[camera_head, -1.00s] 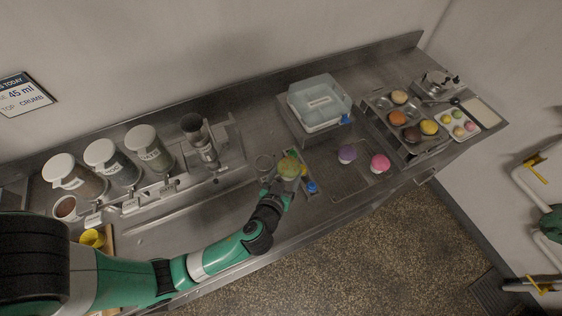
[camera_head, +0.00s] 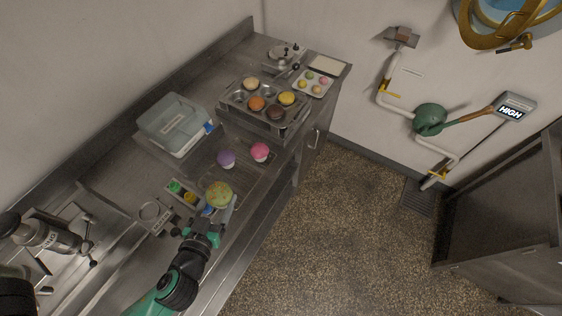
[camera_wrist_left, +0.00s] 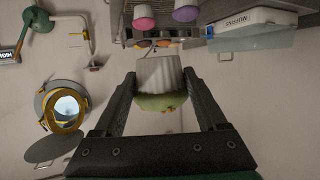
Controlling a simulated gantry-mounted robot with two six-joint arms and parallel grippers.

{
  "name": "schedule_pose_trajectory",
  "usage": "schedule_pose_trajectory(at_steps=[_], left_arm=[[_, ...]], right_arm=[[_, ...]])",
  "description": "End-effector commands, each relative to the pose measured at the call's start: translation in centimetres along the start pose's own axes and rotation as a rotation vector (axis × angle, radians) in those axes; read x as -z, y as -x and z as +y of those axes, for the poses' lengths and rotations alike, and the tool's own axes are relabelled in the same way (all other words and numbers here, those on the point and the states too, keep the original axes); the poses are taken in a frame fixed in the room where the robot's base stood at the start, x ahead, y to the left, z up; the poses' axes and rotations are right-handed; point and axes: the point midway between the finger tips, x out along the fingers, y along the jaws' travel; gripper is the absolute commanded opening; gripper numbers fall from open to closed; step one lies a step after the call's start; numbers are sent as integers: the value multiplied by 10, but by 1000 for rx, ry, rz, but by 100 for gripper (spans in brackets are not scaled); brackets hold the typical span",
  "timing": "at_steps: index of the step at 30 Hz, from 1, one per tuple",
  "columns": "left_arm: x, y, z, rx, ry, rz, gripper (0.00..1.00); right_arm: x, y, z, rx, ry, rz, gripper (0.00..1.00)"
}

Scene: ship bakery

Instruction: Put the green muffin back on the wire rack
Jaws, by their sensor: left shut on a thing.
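The green muffin (camera_head: 218,193), with a yellowish-green top, is held in my left gripper (camera_head: 215,213). The wire rack (camera_head: 248,180) is a dark grid on the counter. A purple muffin (camera_head: 226,158) and a pink muffin (camera_head: 260,151) stand on it. The green muffin is over the rack's near left end in the head view; I cannot tell its height there. My right gripper is not in view.
Small coloured jars (camera_head: 175,187) stand left of the rack. A lidded clear box (camera_head: 176,124) is behind it. A muffin tin (camera_head: 238,103) with several muffins lies farther along the counter. The rack is bare right of the green muffin.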

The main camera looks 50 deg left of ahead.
Motion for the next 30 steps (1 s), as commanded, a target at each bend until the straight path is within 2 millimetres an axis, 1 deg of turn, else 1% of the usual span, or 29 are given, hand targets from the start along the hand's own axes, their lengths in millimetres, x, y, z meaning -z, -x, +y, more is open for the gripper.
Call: schedule_pose_trajectory(at_steps=[1, 4, 6, 10, 14, 17, 23, 24, 25, 27, 30], left_arm=[[-11, 5, -6, 0, -8, -6, 43], [-22, 11, -11, 3, -7, -5, 43], [-25, 12, -13, 3, -5, -3, 43], [-24, 9, -13, 6, -3, -2, 43], [-24, -5, -15, 12, -2, -5, 43], [-24, -27, -18, 15, 2, -2, 43], [-27, -87, -24, 12, 1, -1, 43], [-38, -100, -24, 10, -2, -2, 43], [-45, -108, -24, 8, -3, -2, 43], [-56, -124, -25, 6, -4, -1, 43], [-65, -140, -25, 5, -3, -1, 43]], right_arm=[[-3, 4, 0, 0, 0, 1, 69], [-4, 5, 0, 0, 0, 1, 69], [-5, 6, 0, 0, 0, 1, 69], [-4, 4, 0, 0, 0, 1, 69], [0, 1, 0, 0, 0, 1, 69], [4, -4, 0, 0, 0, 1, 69], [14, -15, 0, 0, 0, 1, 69], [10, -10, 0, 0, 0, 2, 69], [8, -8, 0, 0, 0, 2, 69], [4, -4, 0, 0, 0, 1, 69], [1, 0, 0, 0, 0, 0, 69]])
